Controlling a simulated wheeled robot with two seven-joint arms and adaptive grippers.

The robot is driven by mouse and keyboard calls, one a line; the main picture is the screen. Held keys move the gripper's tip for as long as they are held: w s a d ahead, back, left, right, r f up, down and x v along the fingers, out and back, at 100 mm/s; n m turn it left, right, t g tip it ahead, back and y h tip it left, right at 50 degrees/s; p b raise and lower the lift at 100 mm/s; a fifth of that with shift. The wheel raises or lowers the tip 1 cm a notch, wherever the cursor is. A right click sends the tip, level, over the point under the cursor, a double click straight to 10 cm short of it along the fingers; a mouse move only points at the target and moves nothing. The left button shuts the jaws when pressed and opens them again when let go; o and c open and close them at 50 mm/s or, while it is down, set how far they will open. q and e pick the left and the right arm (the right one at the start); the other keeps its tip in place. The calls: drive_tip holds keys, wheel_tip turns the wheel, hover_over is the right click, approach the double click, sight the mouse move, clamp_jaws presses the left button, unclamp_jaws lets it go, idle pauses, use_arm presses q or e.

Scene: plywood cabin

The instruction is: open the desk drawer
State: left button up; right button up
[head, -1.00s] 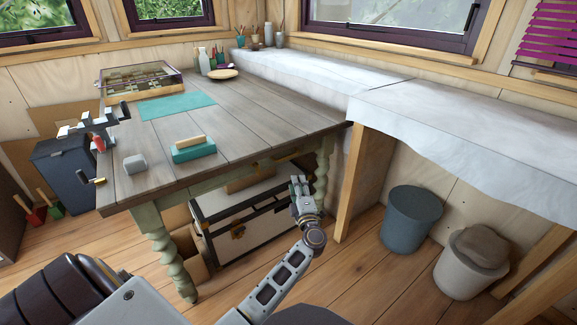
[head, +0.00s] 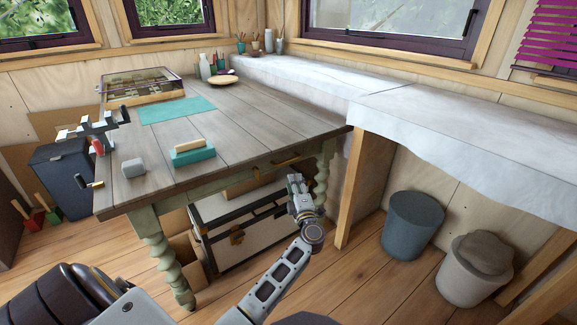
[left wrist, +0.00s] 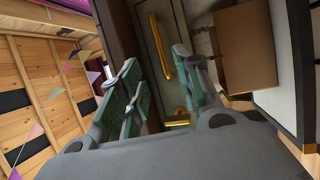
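The wooden desk (head: 215,130) has green turned legs. A brass drawer handle (head: 285,162) is on its green front edge, near the right leg. The drawer looks shut. In the left wrist view the handle (left wrist: 160,46) runs lengthwise on a green drawer front (left wrist: 146,32), ahead of the fingers. My left gripper (head: 297,182) is below and just right of the handle in the head view. In the left wrist view its two green-padded fingers (left wrist: 158,75) are apart, with nothing held between them. It appears clear of the handle. My right gripper is not in view.
A white-and-black chest (head: 240,228) stands under the desk. A wooden post (head: 352,190) and a cloth-covered bench (head: 440,125) are to the right. Two bins, one grey (head: 412,225) and one pale (head: 465,275), stand on the floor. A teal brush (head: 192,155) lies on the desk.

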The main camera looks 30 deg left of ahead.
use_arm(q)
drive_tip(key=b+x, duration=0.3)
drive_tip(key=x, duration=0.8)
drive_tip(key=shift+w+a, duration=0.15)
drive_tip(key=shift+w, duration=0.05)
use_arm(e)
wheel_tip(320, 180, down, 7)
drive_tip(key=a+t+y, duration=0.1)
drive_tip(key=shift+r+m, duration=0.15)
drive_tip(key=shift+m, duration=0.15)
use_arm(q)
drive_tip(key=shift+c, duration=0.4)
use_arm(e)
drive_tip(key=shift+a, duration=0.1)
use_arm(q)
clamp_jaws()
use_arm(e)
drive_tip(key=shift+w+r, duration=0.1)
